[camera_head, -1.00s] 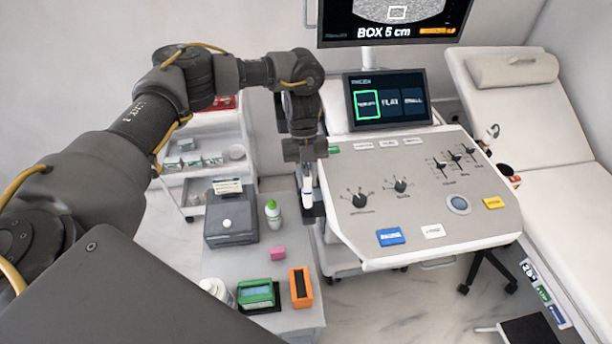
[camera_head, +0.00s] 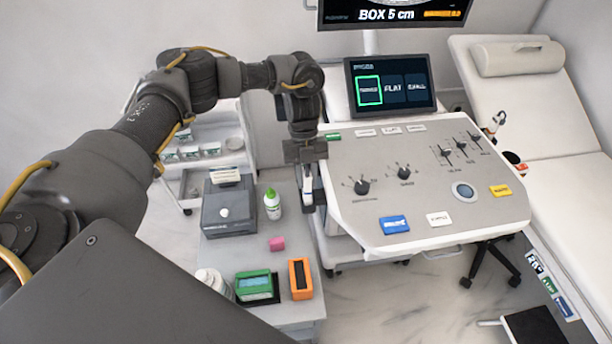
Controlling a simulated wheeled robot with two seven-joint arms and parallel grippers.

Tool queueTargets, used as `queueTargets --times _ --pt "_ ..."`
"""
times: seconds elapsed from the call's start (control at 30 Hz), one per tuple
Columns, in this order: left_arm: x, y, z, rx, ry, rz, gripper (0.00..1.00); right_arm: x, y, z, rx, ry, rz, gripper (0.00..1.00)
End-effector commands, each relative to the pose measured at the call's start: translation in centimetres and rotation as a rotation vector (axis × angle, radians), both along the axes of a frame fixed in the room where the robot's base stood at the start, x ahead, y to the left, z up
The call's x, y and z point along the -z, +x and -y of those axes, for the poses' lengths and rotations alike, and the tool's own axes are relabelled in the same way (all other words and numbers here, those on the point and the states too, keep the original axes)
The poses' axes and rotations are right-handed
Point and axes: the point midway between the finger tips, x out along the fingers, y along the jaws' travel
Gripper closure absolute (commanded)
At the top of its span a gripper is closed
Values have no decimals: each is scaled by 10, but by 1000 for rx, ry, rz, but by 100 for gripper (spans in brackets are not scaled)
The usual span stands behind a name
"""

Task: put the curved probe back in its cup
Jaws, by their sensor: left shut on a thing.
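My left gripper (camera_head: 307,178) points down at the left edge of the ultrasound console (camera_head: 350,230). It is shut on a white probe (camera_head: 308,190), of which only a short part shows below the jaws. The probe's lower end is by a dark holder (camera_head: 318,196) at the console's side; I cannot tell whether it is inside a cup. The console's small screen (camera_head: 389,84) has the left of its three tiles outlined in green. My right gripper is not in view.
An exam couch (camera_head: 530,110) stands at the right.

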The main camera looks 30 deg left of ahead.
Motion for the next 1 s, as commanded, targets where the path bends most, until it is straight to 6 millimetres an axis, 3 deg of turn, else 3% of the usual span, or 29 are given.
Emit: queueTargets --times 1.0 --pt "6 0 0 0 0 0 100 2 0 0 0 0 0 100"
